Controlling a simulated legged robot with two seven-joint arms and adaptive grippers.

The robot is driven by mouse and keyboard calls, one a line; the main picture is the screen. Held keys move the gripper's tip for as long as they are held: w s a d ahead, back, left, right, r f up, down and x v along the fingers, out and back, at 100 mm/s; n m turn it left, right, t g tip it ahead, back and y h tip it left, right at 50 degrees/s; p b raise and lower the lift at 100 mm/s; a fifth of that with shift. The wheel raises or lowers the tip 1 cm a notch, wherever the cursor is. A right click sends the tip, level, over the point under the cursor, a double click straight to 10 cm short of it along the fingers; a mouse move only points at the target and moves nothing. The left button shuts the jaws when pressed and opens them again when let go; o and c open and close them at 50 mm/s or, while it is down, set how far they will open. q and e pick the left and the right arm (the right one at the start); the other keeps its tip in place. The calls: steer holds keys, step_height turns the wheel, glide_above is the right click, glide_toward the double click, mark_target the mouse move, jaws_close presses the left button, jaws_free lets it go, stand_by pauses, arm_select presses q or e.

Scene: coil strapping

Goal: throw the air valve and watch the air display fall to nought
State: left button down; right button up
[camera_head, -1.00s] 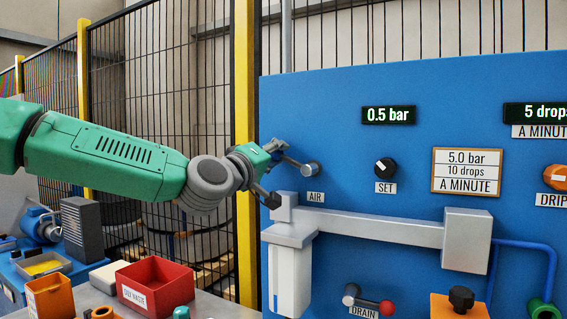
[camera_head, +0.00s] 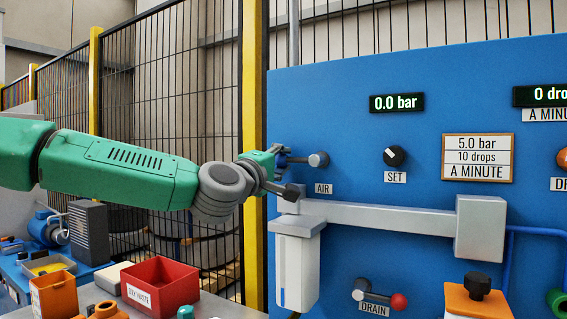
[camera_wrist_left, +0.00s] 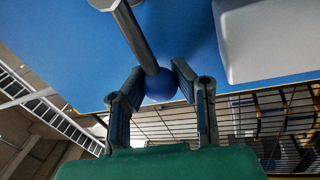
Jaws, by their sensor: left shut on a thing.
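The air valve (camera_head: 318,160) sits on the blue panel above the AIR label, its lever pointing left. My left gripper (camera_head: 283,172) is at the lever's end. In the left wrist view, my left gripper (camera_wrist_left: 152,84) is shut on the lever's blue ball knob (camera_wrist_left: 160,86), with a finger on each side of it. The air display (camera_head: 397,103) reads 0.0 bar. My right gripper is in neither view.
The SET knob (camera_head: 393,156) and a card (camera_head: 478,157) reading 5.0 bar are right of the valve. A grey bar (camera_head: 390,218) and the red-knobbed drain valve (camera_head: 380,298) are below. A red bin (camera_head: 162,284) stands lower left.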

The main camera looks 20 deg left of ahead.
arm_select(q)
steer(key=shift+f, duration=0.3)
steer(key=c, duration=1.2)
jaws_free()
steer(key=shift+w+a, duration=0.1)
steer(key=shift+a, duration=0.1)
steer(key=shift+r, duration=0.1)
steer(key=v, duration=1.2)
steer(key=shift+a, duration=0.1)
